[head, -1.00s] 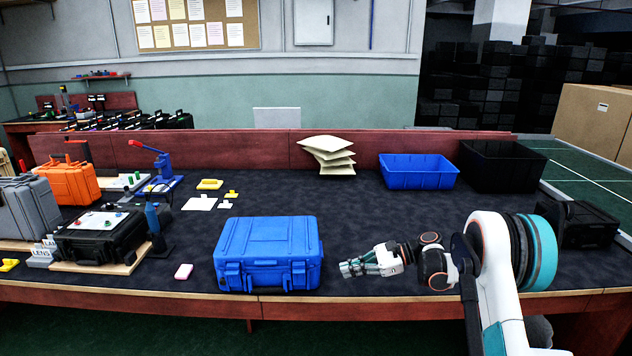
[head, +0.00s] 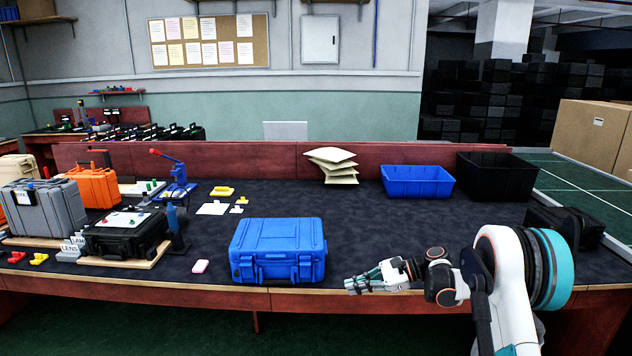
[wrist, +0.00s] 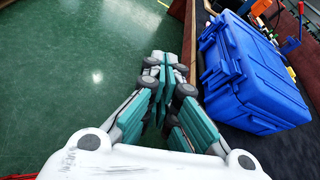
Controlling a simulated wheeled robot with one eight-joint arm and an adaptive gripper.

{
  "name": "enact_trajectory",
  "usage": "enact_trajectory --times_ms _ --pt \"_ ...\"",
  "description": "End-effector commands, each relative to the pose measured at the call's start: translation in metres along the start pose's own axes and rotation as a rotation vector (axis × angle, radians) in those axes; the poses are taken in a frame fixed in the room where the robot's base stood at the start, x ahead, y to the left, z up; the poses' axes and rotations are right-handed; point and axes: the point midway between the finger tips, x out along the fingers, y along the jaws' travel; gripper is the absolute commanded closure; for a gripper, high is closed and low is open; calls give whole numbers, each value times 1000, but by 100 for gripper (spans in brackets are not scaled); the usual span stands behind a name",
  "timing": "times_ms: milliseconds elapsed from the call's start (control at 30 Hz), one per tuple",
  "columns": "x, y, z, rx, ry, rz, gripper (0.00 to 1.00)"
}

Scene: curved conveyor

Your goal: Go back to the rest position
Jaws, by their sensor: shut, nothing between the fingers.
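My gripper (head: 366,283) is shut and empty, at the front edge of the workbench, to the right of the blue case. In the wrist view my gripper (wrist: 160,75) shows its fingers together, with green floor to the left and the bench edge just beyond. My arm bends in from the right side of the head view. The closed blue case (head: 278,250) stands upright on the dark bench top near the front edge. It also shows in the wrist view (wrist: 250,75), right of the fingers and apart from them.
A blue bin (head: 417,182) and a black bin (head: 497,178) stand at the back right. Stacked pale pads (head: 332,165) lie at the back. Orange (head: 95,187), grey (head: 42,208) and black (head: 125,238) cases stand at left. The middle of the bench top (head: 370,220) is clear.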

Motion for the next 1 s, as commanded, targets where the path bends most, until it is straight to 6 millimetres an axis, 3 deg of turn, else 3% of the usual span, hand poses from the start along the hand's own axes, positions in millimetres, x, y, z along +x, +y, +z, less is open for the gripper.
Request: enact_trajectory --times_ms 367,567,767,1000 --pt "-8 0 38 -86 97 -6 100" --pt "-18 7 73 -174 192 -5 100" --pt "-32 28 118 -312 331 13 100" --pt "-51 68 163 -492 499 58 100"
